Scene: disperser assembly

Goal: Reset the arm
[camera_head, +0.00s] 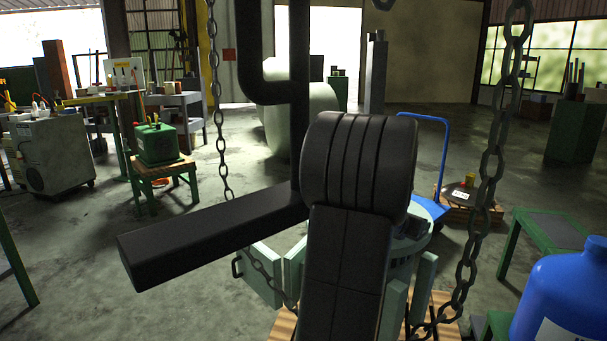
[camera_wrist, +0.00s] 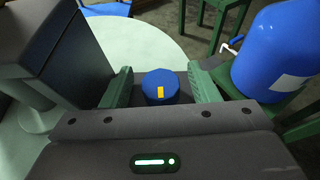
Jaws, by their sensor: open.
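My gripper (camera_wrist: 162,84) shows in the wrist view with its two green fingers apart. A round blue cap (camera_wrist: 158,88) with a yellow mark appears between the fingers, with a gap on each side. I cannot tell how far below the fingertips it lies. A pale green round surface (camera_wrist: 150,32) spreads beyond the fingers. In the head view my dark arm fills the centre and hides my gripper. The pale green disperser vessel (camera_head: 427,208) stands behind my arm, mostly covered by it.
A blue container (camera_head: 565,290) stands at the lower right, also in the wrist view (camera_wrist: 275,45). Chains (camera_head: 489,165) hang on both sides of my arm. A green table (camera_head: 560,230) stands at right, a blue trolley (camera_head: 440,150) behind. Open floor lies left.

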